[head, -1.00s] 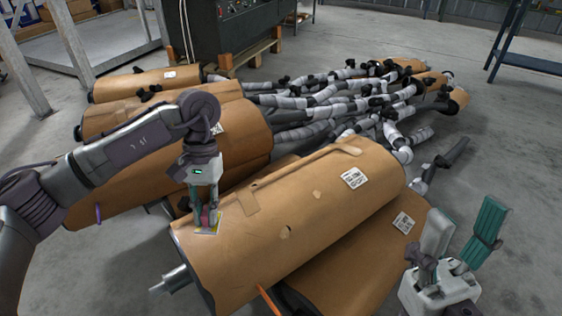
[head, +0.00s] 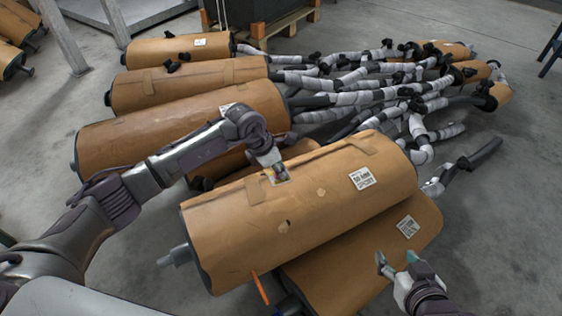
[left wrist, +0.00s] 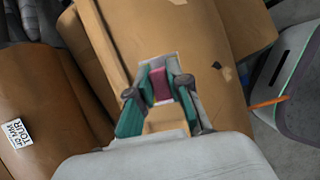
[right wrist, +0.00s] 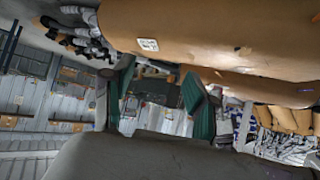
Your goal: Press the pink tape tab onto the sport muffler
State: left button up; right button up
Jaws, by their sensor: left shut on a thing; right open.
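The top brown-wrapped muffler (head: 330,200) lies across the front of the pile; it also shows in the left wrist view (left wrist: 205,40). I cannot read which muffler is the sport one. My left gripper (head: 277,175) points down at this muffler's upper side. It is shut on the pink tape tab (left wrist: 159,85), which shows between its green fingers in the left wrist view. A pale rectangular patch surrounds the fingertips there. I cannot tell whether the tab touches the wrap. My right gripper (right wrist: 158,85) is open and empty, off the muffler's front right side in the head view (head: 396,262).
Several wrapped mufflers (head: 160,135) lie behind and left, their grey pipes (head: 370,90) tangled at the back right. A lower muffler (head: 345,260) with a white label is under the front one. An orange strip (head: 260,287) stands at the front.

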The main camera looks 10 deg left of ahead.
pick_arm(q)
jog(key=shift+w+f+n, duration=0.25)
jog(key=shift+n, duration=0.45)
jog(key=shift+f+b, duration=0.35)
jog(key=shift+f, duration=0.1)
jog(key=shift+f+b, duration=0.35)
jog(key=shift+f, duration=0.15)
jog(key=shift+f+b, duration=0.4)
jog(key=shift+f, duration=0.1)
jog(key=shift+f+b, duration=0.4)
jog(key=shift+f, duration=0.1)
jog(key=shift+f+b, duration=0.4)
jog(key=shift+f, duration=0.15)
jog(key=shift+f+b, duration=0.45)
jog(key=shift+f, duration=0.1)
jog(key=shift+f+b, duration=0.3)
jog(key=shift+f, duration=0.15)
pick_arm(e)
jog(key=w+a+r+t+y, duration=0.1)
jog(key=a+r+t+y, duration=0.1)
jog(key=r+t, duration=0.4)
jog(key=w+a+r+t+y, duration=0.1)
jog(key=r+t, duration=0.5)
jog(key=r, duration=0.6)
jog(key=shift+w+a+r+n+t+y, duration=0.2)
jog(key=shift+w+a+n+t+y, duration=0.15)
jog(key=shift+w+y, duration=0.35)
jog(key=shift+w, duration=0.1)
